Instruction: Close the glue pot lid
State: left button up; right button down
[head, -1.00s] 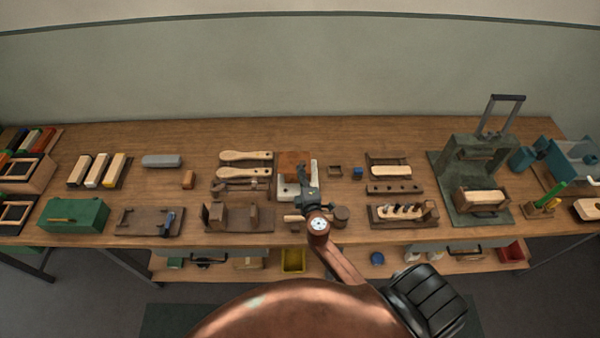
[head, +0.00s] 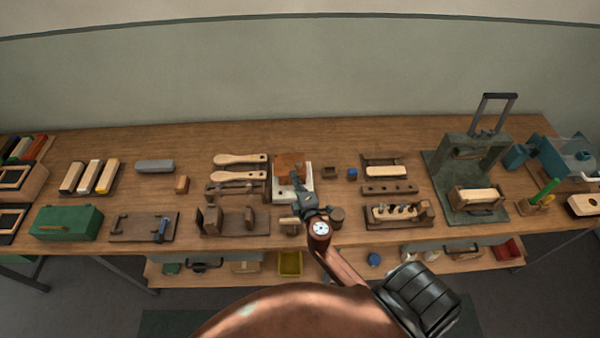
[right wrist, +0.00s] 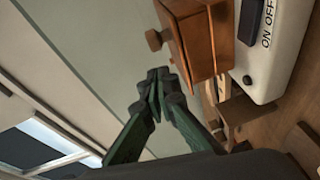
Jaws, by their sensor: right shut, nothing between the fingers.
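The glue pot is a reddish-brown box (head: 291,163) on a white base (head: 307,183) at the middle of the bench. In the right wrist view the pot (right wrist: 203,45) shows close, with a round knob (right wrist: 154,40) on its lid (right wrist: 171,48). The lid appears to lie along the pot's top, with a thin seam; I cannot tell if it is fully seated. My right gripper (head: 296,182) is shut and empty. In the right wrist view its fingertips (right wrist: 158,76) are beside the lid's knob end, apparently apart from it. My left gripper is not in view.
The white base has an ON/OFF switch (right wrist: 252,22). Two wooden paddle handles (head: 240,168) lie left of the pot. A dark wooden fixture (head: 232,222) is at the front left.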

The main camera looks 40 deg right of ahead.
jog(key=b+v, duration=0.1)
jog(key=v, duration=0.9)
jog(key=shift+a+b, duration=0.35)
jog(key=shift+a, duration=0.05)
jog(key=shift+s, duration=0.1)
